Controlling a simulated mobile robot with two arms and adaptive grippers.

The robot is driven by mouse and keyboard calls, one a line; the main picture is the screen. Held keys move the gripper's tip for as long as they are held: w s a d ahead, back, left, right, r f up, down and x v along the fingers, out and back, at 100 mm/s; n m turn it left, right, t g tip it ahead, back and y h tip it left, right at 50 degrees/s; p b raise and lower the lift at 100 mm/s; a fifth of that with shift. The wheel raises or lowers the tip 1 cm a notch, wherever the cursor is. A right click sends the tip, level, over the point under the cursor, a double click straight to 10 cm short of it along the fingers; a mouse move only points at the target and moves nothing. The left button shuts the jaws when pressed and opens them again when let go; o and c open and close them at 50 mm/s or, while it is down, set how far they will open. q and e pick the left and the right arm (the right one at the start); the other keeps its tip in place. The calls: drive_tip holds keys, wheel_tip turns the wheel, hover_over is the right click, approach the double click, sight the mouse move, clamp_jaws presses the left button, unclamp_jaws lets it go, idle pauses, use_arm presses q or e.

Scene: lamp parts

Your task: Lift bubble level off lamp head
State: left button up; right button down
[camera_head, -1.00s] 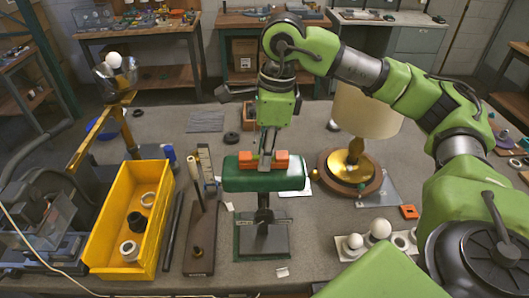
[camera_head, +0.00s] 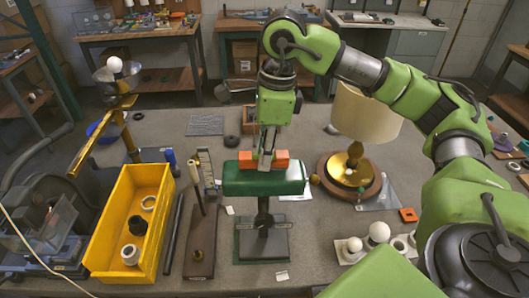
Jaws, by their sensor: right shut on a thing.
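The green lamp head (camera_head: 264,184) stands level on a dark post and square base at the middle of the bench. An orange bar, the bubble level (camera_head: 281,160), lies across the top of the lamp head. My right gripper (camera_head: 267,158) comes down from above and is shut on the middle of the bubble level. Its fingers hide the middle of the bar, so orange shows on both sides. I cannot tell whether there is a gap between the level and the lamp head. My left gripper is not in view.
A yellow bin (camera_head: 158,222) with rings stands at the left, beside a brass-armed lamp (camera_head: 92,137). A lamp with a cream shade (camera_head: 362,114) stands close to the right. White bulbs (camera_head: 379,231) sit at the front right. My right arm spans the right side.

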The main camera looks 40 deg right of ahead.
drive_tip(key=shift+r, duration=0.1)
drive_tip(key=shift+r+p, duration=0.75)
drive_tip(key=shift+r, duration=0.4)
drive_tip(key=shift+r+p, duration=1.25)
drive_tip(key=shift+r, duration=0.7)
drive_tip(key=shift+r, duration=0.1)
wheel_tip(320, 180, up, 4)
drive_tip(key=shift+f+p, duration=0.1)
drive_tip(key=shift+p, duration=1.15)
